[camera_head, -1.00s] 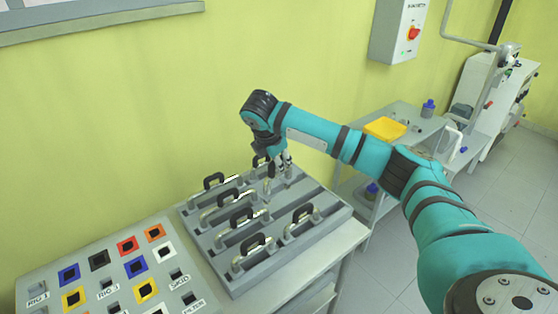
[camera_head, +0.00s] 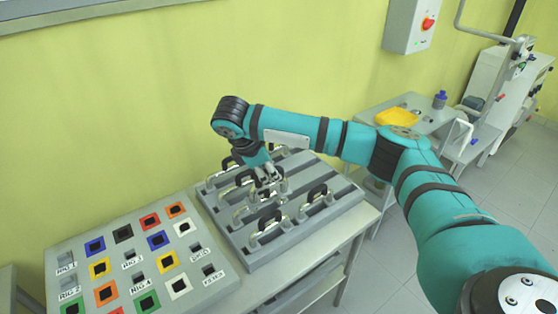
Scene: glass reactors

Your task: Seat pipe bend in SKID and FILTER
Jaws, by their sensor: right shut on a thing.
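Several pipe bends, metal with black handles, sit on the grey slotted rack (camera_head: 345,205); one front bend (camera_head: 268,228) and one right bend (camera_head: 317,197) show clearly. My right gripper (camera_head: 268,181) points down over the rack's middle, shut on a pipe bend whose shape is mostly hidden by the fingers and crowded handles. I cannot tell whether this bend is clear of the rack. The socket panel (camera_head: 222,283) stands left of the rack. Its SKID socket (camera_head: 195,246) and FILTER socket (camera_head: 208,267) are dark, empty openings at its right side. My left gripper is out of view.
Coloured square sockets, such as a blue one (camera_head: 158,240), fill the rest of the panel. A side table with a yellow tray (camera_head: 397,118) and a blue bottle (camera_head: 440,100) stands at the back right. A wall stands close behind the rack.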

